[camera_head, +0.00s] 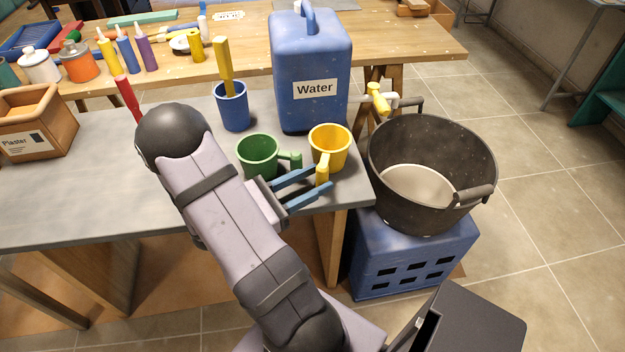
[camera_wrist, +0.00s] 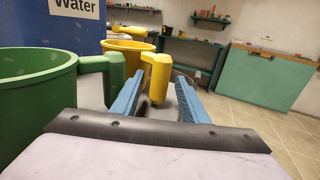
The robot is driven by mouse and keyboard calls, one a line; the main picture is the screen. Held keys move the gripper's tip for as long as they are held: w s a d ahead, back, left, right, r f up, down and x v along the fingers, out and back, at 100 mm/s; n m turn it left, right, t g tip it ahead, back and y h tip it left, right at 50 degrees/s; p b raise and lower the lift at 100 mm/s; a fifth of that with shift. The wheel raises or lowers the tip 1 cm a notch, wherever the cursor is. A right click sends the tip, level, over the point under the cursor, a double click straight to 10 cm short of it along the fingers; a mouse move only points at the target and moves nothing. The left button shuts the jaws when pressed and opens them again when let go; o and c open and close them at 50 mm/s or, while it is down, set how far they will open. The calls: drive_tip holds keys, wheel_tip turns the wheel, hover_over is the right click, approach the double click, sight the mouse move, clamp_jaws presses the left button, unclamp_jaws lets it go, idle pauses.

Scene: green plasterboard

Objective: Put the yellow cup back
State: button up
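The yellow cup (camera_head: 331,146) stands upright on the grey tabletop, near its right edge, in front of the blue water container. Its handle points toward my gripper. In the wrist view the yellow cup (camera_wrist: 130,52) is just ahead, with its handle (camera_wrist: 157,76) near the space between my blue fingers. My gripper (camera_head: 322,180) is open, its two fingers apart on either side of the handle's lower end. I cannot tell whether a finger touches it. The green cup (camera_head: 258,155) stands to the left of the yellow cup; its handle (camera_wrist: 115,75) is close to my left finger.
The blue water container (camera_head: 310,75) stands behind the cups. A blue cup (camera_head: 232,106) with a yellow-handled tool is at its left. A black bucket (camera_head: 432,150) sits on a blue crate (camera_head: 415,257) right of the table edge. The grey tabletop (camera_head: 60,195) is mostly clear at left.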

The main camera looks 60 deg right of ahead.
drive_tip(key=shift+r, duration=0.2)
drive_tip(key=b+v, duration=0.1)
drive_tip(key=v, duration=1.1)
drive_tip(key=shift+f, duration=0.15)
